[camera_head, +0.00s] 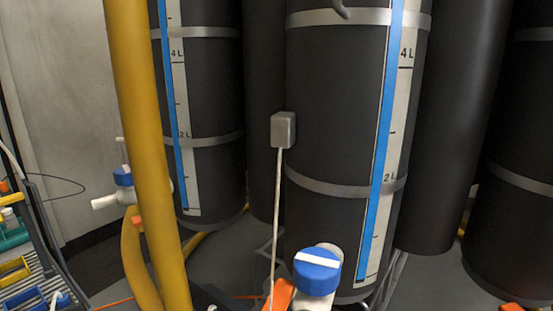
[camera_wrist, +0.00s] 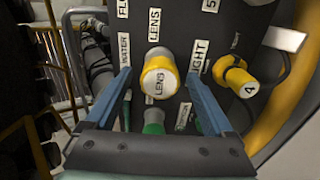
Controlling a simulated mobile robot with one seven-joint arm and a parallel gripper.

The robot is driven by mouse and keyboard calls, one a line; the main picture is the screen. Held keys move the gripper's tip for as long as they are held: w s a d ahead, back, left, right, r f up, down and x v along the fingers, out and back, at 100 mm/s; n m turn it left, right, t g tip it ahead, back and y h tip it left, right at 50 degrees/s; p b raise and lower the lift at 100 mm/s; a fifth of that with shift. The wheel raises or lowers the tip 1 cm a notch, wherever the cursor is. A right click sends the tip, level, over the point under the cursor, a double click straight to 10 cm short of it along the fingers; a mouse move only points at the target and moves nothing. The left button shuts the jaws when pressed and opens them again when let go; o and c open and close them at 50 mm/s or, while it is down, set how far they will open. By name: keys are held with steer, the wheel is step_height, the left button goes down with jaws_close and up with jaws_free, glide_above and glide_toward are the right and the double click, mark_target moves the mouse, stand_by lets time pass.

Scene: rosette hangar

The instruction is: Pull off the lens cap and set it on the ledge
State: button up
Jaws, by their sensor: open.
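A round yellow cap with a white face marked LENS (camera_wrist: 159,77) sits on a dark panel (camera_wrist: 188,22) in the wrist view, below a LENS label. My gripper (camera_wrist: 158,73) is open, with one blue finger to the left of the cap and one to the right. There is a gap on both sides, and neither finger appears to touch the cap. I cannot make out the ledge in either view. The head view shows neither my gripper nor the cap.
A yellow fitting marked 4 (camera_wrist: 238,80) juts out to the right of my right finger. A green fitting (camera_wrist: 153,122) is just below the cap. Pipes and hoses (camera_wrist: 98,55) crowd the left. In the head view, dark tanks (camera_head: 335,110) stand behind a yellow pipe (camera_head: 142,130).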

stand_by(0.8)
jaws_close()
steer(key=shift+r+p, duration=0.1)
steer(key=shift+p, duration=0.2)
steer(key=shift+p+v, duration=1.95)
steer(key=shift+v, duration=1)
